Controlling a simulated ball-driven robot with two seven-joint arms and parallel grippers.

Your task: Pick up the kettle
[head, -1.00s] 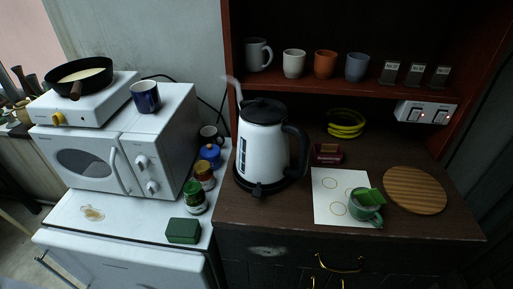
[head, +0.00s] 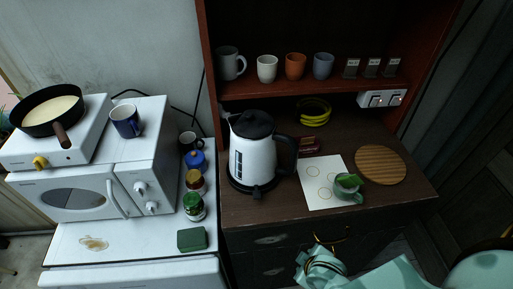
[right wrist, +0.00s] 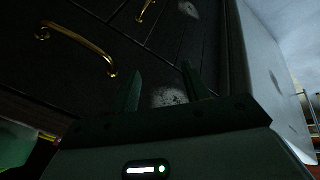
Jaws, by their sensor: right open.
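The kettle (head: 257,153) is white with a black lid and a black handle on its right side. It stands upright on its black base (head: 256,191) on the dark wooden cabinet top in the head view. My right arm comes in at the bottom right of the head view, below and in front of the cabinet top, well apart from the kettle. In the right wrist view my right gripper (right wrist: 160,68) is open and empty, its two dark fingers spread before the dark drawer fronts. The kettle does not show in that view. My left gripper is not in view.
A green mug (head: 345,188) stands on a white sheet (head: 318,172) right of the kettle, with a round wooden board (head: 380,165) beyond. A shelf (head: 290,88) with several cups hangs above. Jars, including a green one (head: 194,207), and a microwave (head: 75,195) are left.

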